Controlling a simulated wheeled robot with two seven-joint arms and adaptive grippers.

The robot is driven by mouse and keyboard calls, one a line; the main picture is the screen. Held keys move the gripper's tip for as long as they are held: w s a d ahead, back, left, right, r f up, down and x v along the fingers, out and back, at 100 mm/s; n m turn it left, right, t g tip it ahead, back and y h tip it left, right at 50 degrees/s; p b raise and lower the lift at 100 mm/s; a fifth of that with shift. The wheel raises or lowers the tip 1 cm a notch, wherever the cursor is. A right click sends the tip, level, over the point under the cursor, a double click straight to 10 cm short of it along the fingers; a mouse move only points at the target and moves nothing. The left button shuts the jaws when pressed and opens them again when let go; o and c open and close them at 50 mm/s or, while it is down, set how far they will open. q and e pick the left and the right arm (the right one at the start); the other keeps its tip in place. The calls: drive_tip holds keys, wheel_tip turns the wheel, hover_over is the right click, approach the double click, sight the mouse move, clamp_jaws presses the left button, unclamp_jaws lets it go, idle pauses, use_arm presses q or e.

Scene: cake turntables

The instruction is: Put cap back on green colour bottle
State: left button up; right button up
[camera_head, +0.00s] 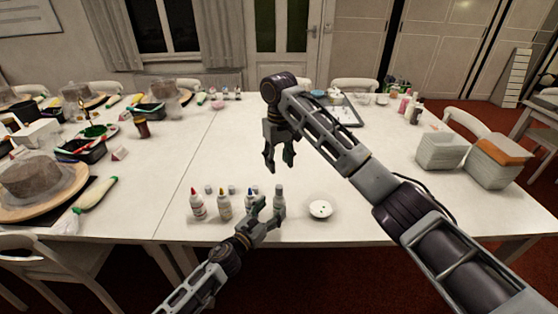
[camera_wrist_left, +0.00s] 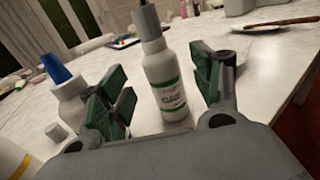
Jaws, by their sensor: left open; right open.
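The green-labelled white bottle (camera_wrist_left: 167,82) stands upright between the spread fingers of my left gripper (camera_wrist_left: 160,84), with gaps on both sides. A grey cylindrical cap (camera_wrist_left: 148,24) sits on its top; the upper end is near the picture edge, so how well it is seated cannot be told. In the head view the bottle (camera_head: 279,197) is at the right end of the bottle row, with my left gripper (camera_head: 264,209) low beside it. My right gripper (camera_head: 277,158) is open and empty, pointing down above and behind the bottle.
Bottles with a red tip (camera_head: 197,207), a yellow-orange tip (camera_head: 224,207) and a blue tip (camera_wrist_left: 56,68) stand to the left. Small grey caps (camera_head: 208,189) lie behind them. A white dish (camera_head: 320,209) is to the right. The middle of the table (camera_head: 215,150) is clear.

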use_arm(q)
drive_tip(key=shift+v, duration=3.5)
